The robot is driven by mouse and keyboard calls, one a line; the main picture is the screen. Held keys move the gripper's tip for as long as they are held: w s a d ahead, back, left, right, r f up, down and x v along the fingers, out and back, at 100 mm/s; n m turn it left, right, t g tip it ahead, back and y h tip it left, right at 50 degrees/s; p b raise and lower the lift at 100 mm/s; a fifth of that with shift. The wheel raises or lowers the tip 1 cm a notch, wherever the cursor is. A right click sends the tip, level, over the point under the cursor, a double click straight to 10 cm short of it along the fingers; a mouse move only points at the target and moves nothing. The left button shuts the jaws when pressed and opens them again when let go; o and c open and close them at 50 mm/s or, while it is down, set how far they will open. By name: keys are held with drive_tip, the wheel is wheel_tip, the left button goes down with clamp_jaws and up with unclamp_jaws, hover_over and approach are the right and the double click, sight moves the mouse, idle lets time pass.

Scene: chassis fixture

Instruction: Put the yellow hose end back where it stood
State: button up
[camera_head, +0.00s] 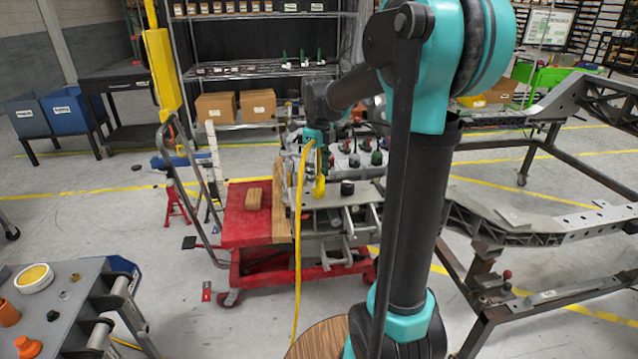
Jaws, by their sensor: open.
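The yellow hose (299,220) rises from the floor and bends over beside my gripper. Its thick yellow end (320,187) shows upright at the top of the grey metal fixture (330,200), just below my gripper. My gripper (322,168) is small in the view, pointing down at the left end of the fixture. Its jaws are open, close above or around the hose end. I cannot tell whether they touch it. The foot of the hose end is too small to show whether it rests on the metal.
The fixture lies on a red cart (245,225) with a wooden block (253,199). Dark knobs and a black cylinder (347,188) stand close right of the hose end. A steel frame (540,235) fills the right. A grey cart (75,300) is at lower left.

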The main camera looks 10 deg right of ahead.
sight(319, 175)
wheel_tip(319, 175, up, 8)
drive_tip(key=shift+r, duration=0.15)
